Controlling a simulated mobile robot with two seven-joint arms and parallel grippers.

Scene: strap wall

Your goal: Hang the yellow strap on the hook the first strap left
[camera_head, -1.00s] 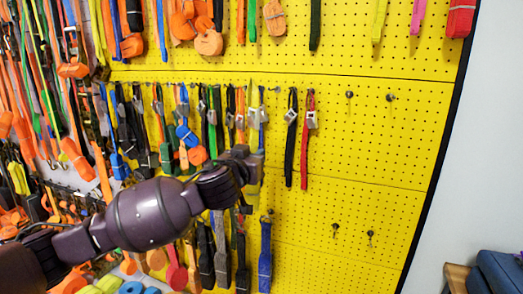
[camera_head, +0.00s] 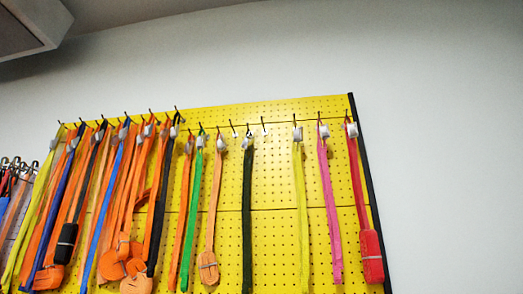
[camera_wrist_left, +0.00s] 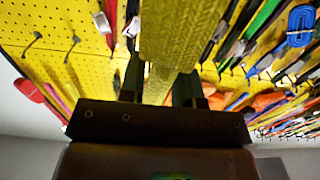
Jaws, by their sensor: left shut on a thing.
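In the left wrist view a broad yellow strap (camera_wrist_left: 182,32) runs down between the fingers of my left gripper (camera_wrist_left: 160,78), which is shut on it. The strap's ends are out of that view. My left gripper is not in the head view, and my right gripper is in neither view. Two empty hooks show in the left wrist view, one hook (camera_wrist_left: 36,38) at the upper left and another hook (camera_wrist_left: 74,44) beside it.
The yellow pegboard (camera_head: 275,180) is crowded with orange, blue and black straps at left. A dark green strap (camera_head: 248,215), a pink strap (camera_head: 331,215) and a red strap (camera_head: 370,255) hang further right. Pale wall (camera_head: 430,130) lies beyond its dark edge.

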